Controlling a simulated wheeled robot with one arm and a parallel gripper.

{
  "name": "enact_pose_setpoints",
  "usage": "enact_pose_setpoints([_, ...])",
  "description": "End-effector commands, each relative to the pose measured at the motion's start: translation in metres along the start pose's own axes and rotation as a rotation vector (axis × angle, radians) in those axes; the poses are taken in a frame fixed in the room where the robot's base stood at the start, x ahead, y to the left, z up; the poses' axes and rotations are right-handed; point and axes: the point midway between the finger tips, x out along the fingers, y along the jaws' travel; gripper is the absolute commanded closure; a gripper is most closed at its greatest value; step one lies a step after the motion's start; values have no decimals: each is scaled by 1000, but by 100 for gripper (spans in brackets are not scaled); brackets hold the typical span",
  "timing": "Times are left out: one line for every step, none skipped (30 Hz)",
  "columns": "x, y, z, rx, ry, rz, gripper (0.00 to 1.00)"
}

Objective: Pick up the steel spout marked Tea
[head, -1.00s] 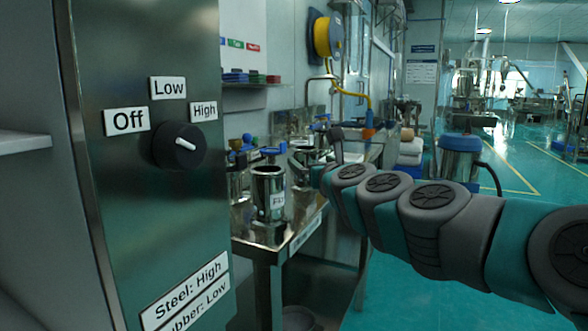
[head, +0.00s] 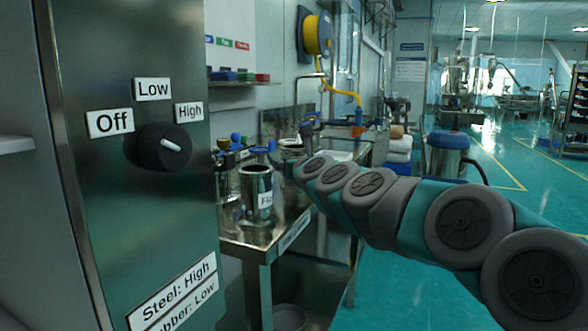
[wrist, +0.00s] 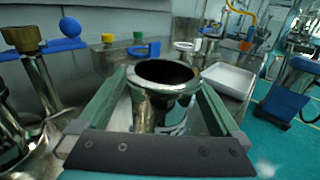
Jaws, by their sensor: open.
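In the wrist view a steel spout (wrist: 165,74) with a wide round rim stands between the two teal fingers of my gripper (wrist: 163,80). The fingers are apart, one on each side of it; I cannot tell whether either touches it. No label shows on this spout, so I cannot read whether it is marked Tea. In the head view my arm reaches over the steel bench and its gripper end is mostly hidden. A steel spout with a label starting "Fl" (head: 256,186) stands on the bench's near end, left of my arm.
A control panel (head: 100,190) with an Off/Low/High knob (head: 163,147) stands close on the left. Blue-handled clamps (wrist: 70,27) and a white tray (wrist: 229,80) lie around the spout. A blue-lidded drum (head: 447,155) stands on the floor. Open floor lies right.

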Motion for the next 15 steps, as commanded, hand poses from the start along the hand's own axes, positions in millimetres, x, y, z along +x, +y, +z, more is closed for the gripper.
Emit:
enact_pose_setpoints([0, 0, 0, 0, 0, 0, 0])
enact_pose_setpoints([0, 0, 0, 0, 0, 0, 0])
enact_pose_setpoints([0, 0, 0, 0, 0, 0, 2])
enact_pose_setpoints([0, 0, 0, 0, 0, 0, 6])
enact_pose_setpoints([0, 0, 0, 0, 0, 0, 9])
enact_pose_setpoints([0, 0, 0, 0, 0, 0, 14])
enact_pose_setpoints([0, 0, 0, 0, 0, 0, 17])
enact_pose_setpoints([0, 0, 0, 0, 0, 0, 20])
enact_pose_setpoints([0, 0, 0, 0, 0, -1, 25])
enact_pose_setpoints([0, 0, 0, 0, 0, -1, 28])
enact_pose_setpoints([0, 0, 0, 0, 0, -1, 31])
enact_pose_setpoints([0, 0, 0, 0, 0, -1, 36])
enact_pose_setpoints([0, 0, 0, 0, 0, -1, 39])
enact_pose_setpoints([0, 0, 0, 0, 0, -1, 43])
enact_pose_setpoints([0, 0, 0, 0, 0, -1, 47])
